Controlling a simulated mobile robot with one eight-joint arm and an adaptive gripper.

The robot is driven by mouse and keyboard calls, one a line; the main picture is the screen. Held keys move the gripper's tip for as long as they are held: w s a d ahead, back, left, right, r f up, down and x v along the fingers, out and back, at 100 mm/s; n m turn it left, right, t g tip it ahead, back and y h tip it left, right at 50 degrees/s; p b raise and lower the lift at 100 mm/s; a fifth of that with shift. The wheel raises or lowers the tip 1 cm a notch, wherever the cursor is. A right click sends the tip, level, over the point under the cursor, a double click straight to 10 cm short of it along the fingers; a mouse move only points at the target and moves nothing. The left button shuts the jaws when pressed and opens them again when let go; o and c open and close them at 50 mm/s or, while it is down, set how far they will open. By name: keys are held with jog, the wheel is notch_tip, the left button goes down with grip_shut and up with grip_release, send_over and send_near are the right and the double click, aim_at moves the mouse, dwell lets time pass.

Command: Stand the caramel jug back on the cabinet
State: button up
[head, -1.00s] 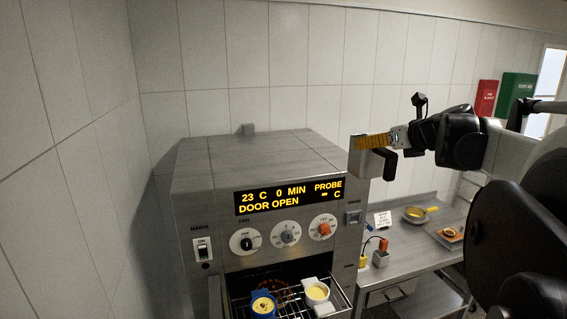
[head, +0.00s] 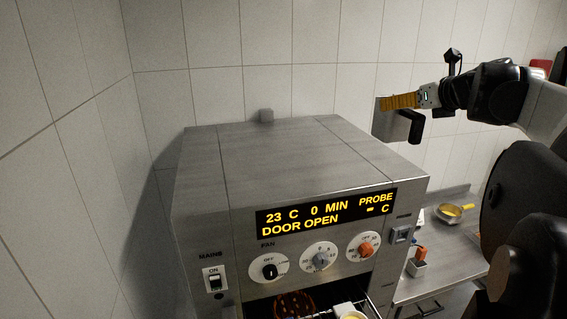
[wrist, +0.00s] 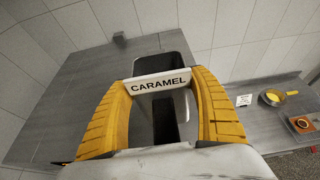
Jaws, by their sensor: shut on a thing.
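The caramel jug (head: 384,117) is a grey metal vessel with a black handle. In the wrist view it hangs below my fingers, its dark open mouth (wrist: 170,66) showing behind a white CARAMEL label (wrist: 160,83). My gripper (head: 388,102) is shut on the jug at its upper part, one yellow finger on each side of the label in the wrist view (wrist: 162,86). The steel cabinet (head: 275,165) has a flat, mostly bare top. In the head view the jug appears at its right rear edge. I cannot tell whether the jug's base touches anything.
A small grey block (head: 266,116) sits at the back of the cabinet top. Knobs and a lit display reading DOOR OPEN (head: 325,213) are on its front. At right, a lower steel bench (head: 440,262) holds a yellow-filled pan (head: 453,211). A tiled wall stands behind.

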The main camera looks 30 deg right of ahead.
jog(key=shift+w+f, duration=0.1)
jog(key=shift+w, duration=0.15)
jog(key=w+a+f+p, duration=0.3)
jog(key=w+a+f, duration=0.3)
jog(key=a+f, duration=0.3)
jog(key=shift+w+a+f, duration=0.15)
jog(key=shift+w+f, duration=0.2)
jog(key=shift+f, duration=0.45)
jog(key=o, duration=1.2)
